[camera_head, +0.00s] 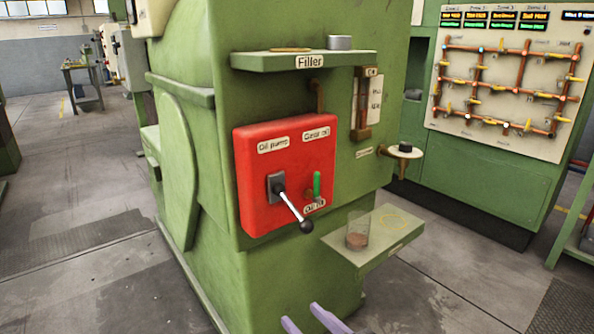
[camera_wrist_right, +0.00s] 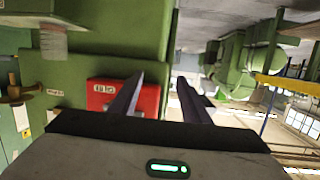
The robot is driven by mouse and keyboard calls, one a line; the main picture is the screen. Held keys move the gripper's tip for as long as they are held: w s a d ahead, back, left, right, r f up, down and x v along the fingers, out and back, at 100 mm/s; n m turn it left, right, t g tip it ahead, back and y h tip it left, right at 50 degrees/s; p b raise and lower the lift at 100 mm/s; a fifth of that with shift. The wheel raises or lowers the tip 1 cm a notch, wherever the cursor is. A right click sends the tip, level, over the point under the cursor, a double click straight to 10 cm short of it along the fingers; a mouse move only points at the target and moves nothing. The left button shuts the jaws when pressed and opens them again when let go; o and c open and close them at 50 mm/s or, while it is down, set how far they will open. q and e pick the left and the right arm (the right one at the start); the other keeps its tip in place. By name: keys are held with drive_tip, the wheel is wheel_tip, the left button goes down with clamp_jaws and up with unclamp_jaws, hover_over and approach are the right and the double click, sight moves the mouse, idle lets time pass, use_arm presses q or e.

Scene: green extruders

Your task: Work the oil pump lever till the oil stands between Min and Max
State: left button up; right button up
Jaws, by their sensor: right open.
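The oil pump lever (camera_head: 291,207) sticks out of a red panel (camera_head: 247,180) labelled "Oil pump" on the green machine. It slants down to the right and ends in a black knob (camera_head: 306,227). A sight gauge (camera_head: 367,103) with a white scale plate is on the machine's right face; its oil level and marks are too small to read. My right gripper (camera_head: 302,314) shows as two purple fingers at the bottom edge, below and apart from the lever. In the right wrist view its fingers (camera_wrist_right: 161,80) are spread and empty, with part of the red panel (camera_wrist_right: 150,100) behind.
A short green handle (camera_head: 317,184) is right of the lever. A green shelf (camera_head: 375,259) below holds a clear glass with brown contents (camera_head: 357,234). A filler shelf (camera_head: 300,60) juts out above. A panel of copper pipes (camera_head: 510,85) stands at right. Floor at left is open.

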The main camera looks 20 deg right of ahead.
sight(299, 217)
drive_tip(key=w+d+r+t+p, duration=0.1)
drive_tip(key=w+r+p, duration=0.1)
drive_tip(key=r, duration=0.2)
drive_tip(key=w+d+r+t+h+p, duration=0.1)
drive_tip(key=w+d+r+p, duration=0.1)
drive_tip(key=r+p, duration=0.1)
drive_tip(key=w+d+r+t+p, duration=0.1)
drive_tip(key=r+p, duration=0.1)
drive_tip(key=r, duration=0.4)
drive_tip(key=shift+w+d+r+h, duration=0.1)
drive_tip(key=shift+w+d+h, duration=0.1)
drive_tip(key=shift+w+h, duration=0.2)
drive_tip(key=shift+w, duration=0.3)
drive_tip(key=w, duration=0.6)
drive_tip(key=w+a, duration=0.1)
drive_tip(key=w, duration=0.2)
drive_tip(key=shift+w, duration=0.4)
use_arm(q)
drive_tip(key=shift+y, duration=0.6)
drive_tip(key=s+a+r, duration=0.2)
drive_tip(key=r, duration=0.1)
drive_tip(key=shift+s+a+r, duration=0.25)
drive_tip(key=shift+s+a, duration=0.1)
drive_tip(key=shift+s, duration=0.05)
use_arm(e)
drive_tip(key=shift+d, duration=0.1)
drive_tip(key=shift+c, duration=0.5)
clamp_jaws()
